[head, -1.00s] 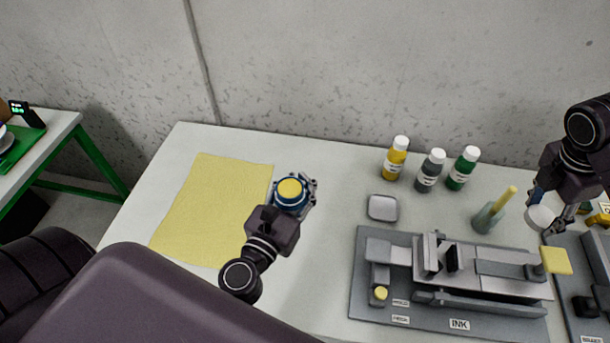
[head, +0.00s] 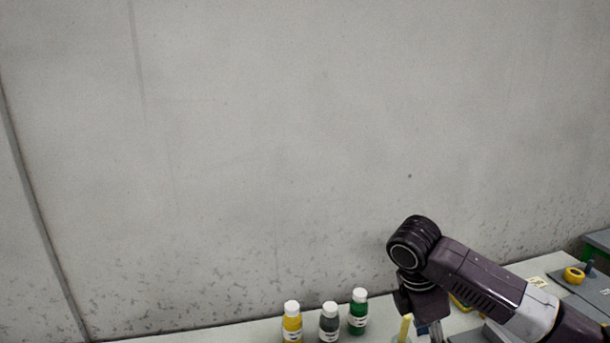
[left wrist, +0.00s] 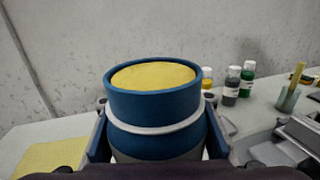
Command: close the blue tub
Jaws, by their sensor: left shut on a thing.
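The blue tub (left wrist: 155,105) stands upright in the left wrist view, its open mouth showing yellow contents (left wrist: 153,76) and a pale ring running around its body. My left gripper (left wrist: 158,135) is shut on the tub, with a finger on each side. The tub and the left gripper are out of the head view. My right gripper (head: 434,333) hangs at the bottom edge of the head view; its fingertips are cut off, so what it holds is hidden. No lid can be made out in the current views.
Yellow (head: 292,325), grey (head: 329,324) and green (head: 358,314) bottles with white caps stand near the wall. A small pot with a yellow stick (left wrist: 290,93) is to their right, beside grey equipment (left wrist: 300,130). A yellow sheet (left wrist: 50,155) lies at left. A yellow roll (head: 573,275) is at far right.

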